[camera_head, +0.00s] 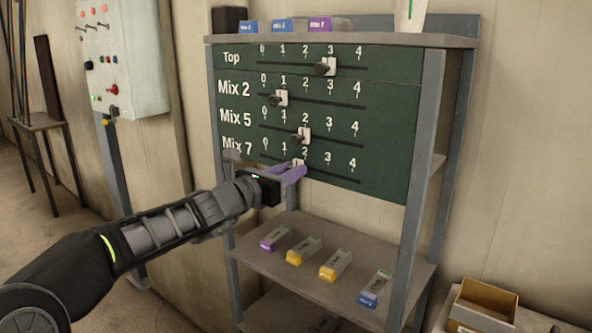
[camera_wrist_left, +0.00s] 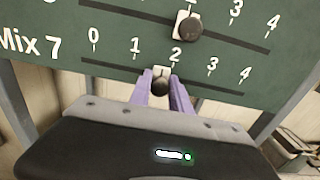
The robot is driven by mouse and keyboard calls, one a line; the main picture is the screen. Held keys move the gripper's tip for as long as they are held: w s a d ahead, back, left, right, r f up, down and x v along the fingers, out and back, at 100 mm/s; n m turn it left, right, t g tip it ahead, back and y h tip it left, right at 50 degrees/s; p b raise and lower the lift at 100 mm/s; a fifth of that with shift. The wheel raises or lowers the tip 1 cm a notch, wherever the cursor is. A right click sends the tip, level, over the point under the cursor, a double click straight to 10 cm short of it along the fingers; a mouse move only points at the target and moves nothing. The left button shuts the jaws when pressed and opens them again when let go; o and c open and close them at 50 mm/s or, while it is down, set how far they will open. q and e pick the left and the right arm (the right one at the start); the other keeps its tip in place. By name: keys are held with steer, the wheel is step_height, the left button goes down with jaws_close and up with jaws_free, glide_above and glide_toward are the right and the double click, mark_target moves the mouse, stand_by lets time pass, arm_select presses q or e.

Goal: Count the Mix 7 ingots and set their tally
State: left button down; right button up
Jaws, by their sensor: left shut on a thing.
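A green tally board (camera_head: 390,120) has rows Top, Mix 2, Mix 5 and Mix 7, each with a slider on a 0–4 scale. The Mix 7 slider knob (camera_wrist_left: 160,84) sits between 1 and 2, nearer 2. My left gripper (camera_head: 298,168), with purple fingers, is shut on it. Top's slider (camera_head: 325,66) is near 3, Mix 2's (camera_head: 280,98) near 1, Mix 5's (camera_head: 302,135) near 2. On the shelf below lie a purple ingot (camera_head: 276,238), two yellow-ended ingots (camera_head: 304,250) and a blue-ended ingot (camera_head: 375,289); their lettering is too small to read surely. My right gripper is not in view.
On the rack's top stand two blue-fronted ingots (camera_head: 284,26), a purple-fronted one (camera_head: 330,24) and a white container (camera_head: 411,15). A cardboard box (camera_head: 484,304) stands at lower right, a control panel (camera_head: 112,60) at left.

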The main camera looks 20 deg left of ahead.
arm_select(q)
steer(key=a, duration=0.1)
steer(key=w+a+p, duration=0.1)
steer(key=a, duration=0.2)
steer(key=shift+w+a, duration=0.1)
steer(key=shift+w, duration=0.2)
steer(key=c, duration=1.2)
jaws_free()
steer(key=shift+c, duration=0.2)
steer(key=shift+s, duration=0.1)
steer(key=b+v, duration=0.2)
steer(key=v, duration=0.5)
steer(key=shift+s, duration=0.25)
